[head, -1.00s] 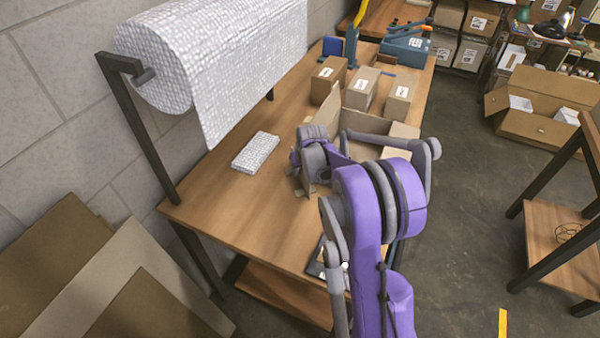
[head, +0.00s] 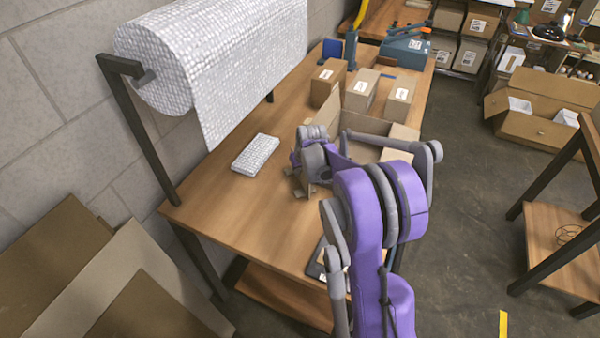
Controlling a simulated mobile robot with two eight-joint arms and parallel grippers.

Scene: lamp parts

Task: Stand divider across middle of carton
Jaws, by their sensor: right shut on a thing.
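The open carton (head: 371,124) stands on the wooden table with its flaps spread, partly hidden behind my purple right arm. The carton's inside is largely hidden too. My left gripper is out of view.
A bubble-wrapped packet (head: 256,155) lies left of the gripper. Several small boxes (head: 361,91) stand behind the carton. A large bubble-wrap roll (head: 205,60) hangs over the table's left side. A dark flat thing (head: 318,262) lies at the near edge. The front left tabletop is clear.

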